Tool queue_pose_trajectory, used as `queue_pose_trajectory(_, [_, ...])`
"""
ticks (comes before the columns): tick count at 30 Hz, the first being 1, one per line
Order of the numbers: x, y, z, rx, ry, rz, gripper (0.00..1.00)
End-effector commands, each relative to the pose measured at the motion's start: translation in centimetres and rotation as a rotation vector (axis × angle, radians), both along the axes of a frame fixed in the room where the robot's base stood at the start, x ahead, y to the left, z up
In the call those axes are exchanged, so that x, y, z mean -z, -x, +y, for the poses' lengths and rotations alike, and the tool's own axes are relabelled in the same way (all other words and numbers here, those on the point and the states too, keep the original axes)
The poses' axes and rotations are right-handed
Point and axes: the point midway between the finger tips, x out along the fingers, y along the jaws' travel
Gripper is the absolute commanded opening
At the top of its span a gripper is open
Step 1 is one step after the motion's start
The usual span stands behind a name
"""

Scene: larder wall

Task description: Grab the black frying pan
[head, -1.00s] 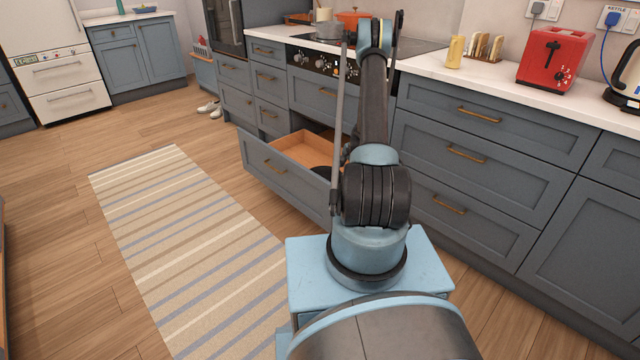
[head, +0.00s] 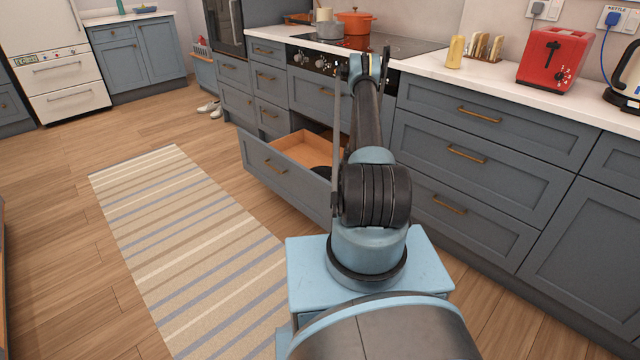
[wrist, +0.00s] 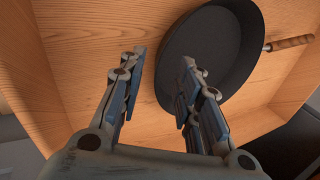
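The black frying pan (wrist: 222,45) lies in the open wooden drawer (head: 305,148), upper right of my gripper in the wrist view. Its brown wooden handle (wrist: 290,43) points to the right. In the head view only a dark bit of what may be the pan (head: 322,170) shows beside my arm. My gripper (wrist: 160,55) is open and empty, its fingers spread in front of the drawer's wooden bottom. The right finger overlaps the pan's left rim in the picture; I cannot tell whether it touches. In the head view my arm hides most of the gripper.
The drawer's wooden walls surround the pan. A dark object (wrist: 290,150) shows at the lower right of the wrist view. Above the drawer are the hob (head: 400,45) and an orange pot (head: 356,21). A striped rug (head: 180,220) covers the floor to the left.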

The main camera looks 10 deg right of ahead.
Motion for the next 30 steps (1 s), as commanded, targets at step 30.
queue_pose_trajectory(30, [5.5,-2.4,1.1,0.0,0.0,0.0,0.31])
